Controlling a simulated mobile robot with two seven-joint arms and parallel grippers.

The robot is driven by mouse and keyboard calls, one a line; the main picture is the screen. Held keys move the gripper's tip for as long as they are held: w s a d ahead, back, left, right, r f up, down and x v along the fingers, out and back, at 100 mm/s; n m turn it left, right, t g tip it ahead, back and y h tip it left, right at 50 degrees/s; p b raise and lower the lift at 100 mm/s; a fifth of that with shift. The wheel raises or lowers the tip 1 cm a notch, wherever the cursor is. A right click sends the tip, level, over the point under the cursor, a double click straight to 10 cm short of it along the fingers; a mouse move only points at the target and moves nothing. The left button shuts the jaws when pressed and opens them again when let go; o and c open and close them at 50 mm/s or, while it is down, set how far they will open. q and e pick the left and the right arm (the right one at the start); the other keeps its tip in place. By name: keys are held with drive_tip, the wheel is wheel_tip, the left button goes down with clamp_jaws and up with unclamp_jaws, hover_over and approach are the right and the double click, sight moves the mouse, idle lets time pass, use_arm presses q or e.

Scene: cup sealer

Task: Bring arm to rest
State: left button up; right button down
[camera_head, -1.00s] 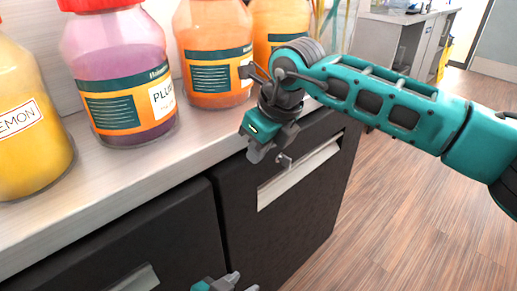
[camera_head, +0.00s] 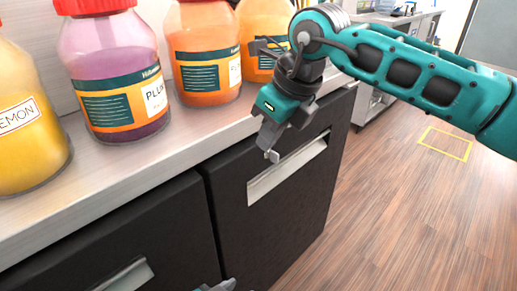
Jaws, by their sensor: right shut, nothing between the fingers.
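My right arm comes in from the right edge, teal and dark grey. Its gripper (camera_head: 268,150) points down in front of the counter's edge, over the dark drawer front near the silver handle. The fingers are together and hold nothing. At the bottom edge, a small grey and teal tip of my left gripper (camera_head: 222,286) shows; most of it is cut off by the frame, so its jaws cannot be made out.
A light counter (camera_head: 150,180) holds a yellow lemon jar (camera_head: 25,120), a purple plum jar (camera_head: 115,75) and orange jars (camera_head: 205,55). Dark drawers (camera_head: 260,215) with silver handles (camera_head: 288,170) stand below. Open wooden floor (camera_head: 400,220) with a yellow outlined square (camera_head: 445,143) lies right.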

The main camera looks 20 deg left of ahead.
drive_tip(key=s+a+r+m+g+y+p, duration=0.45)
drive_tip(key=s+r+g+y, duration=0.45)
drive_tip(key=y, duration=0.4)
drive_tip(key=w+d+r+m+t+y+p, duration=0.1)
drive_tip(key=w+d+m+t+y, duration=0.4)
drive_tip(key=m+t, duration=0.4)
drive_tip(key=w+d+f+m+t+h+p, duration=0.35)
drive_tip(key=d+f+m+t+h, duration=0.95)
drive_tip(key=m, duration=1.2)
use_arm(q)
drive_tip(key=s+a+r+y+p, duration=0.1)
drive_tip(key=a+r+p, duration=0.1)
drive_tip(key=r, duration=0.5)
drive_tip(key=shift+s+a, duration=0.25)
drive_tip(key=shift+a, duration=0.35)
use_arm(e)
drive_tip(key=s+d+f+m+g+h, duration=0.2)
drive_tip(key=s+d+f+m+h, duration=0.1)
drive_tip(key=s+d+f, duration=0.4)
drive_tip(key=s+d+f+m+g+h, duration=0.1)
drive_tip(key=s+d+f+m+h, duration=0.3)
drive_tip(key=f, duration=0.9)
drive_tip(key=s+d+m, duration=0.2)
drive_tip(key=s+d, duration=0.2)
drive_tip(key=d, duration=0.2)
drive_tip(key=shift+s+f+g, duration=0.25)
drive_tip(key=shift+s+g, duration=0.05)
drive_tip(key=shift+g, duration=0.1)
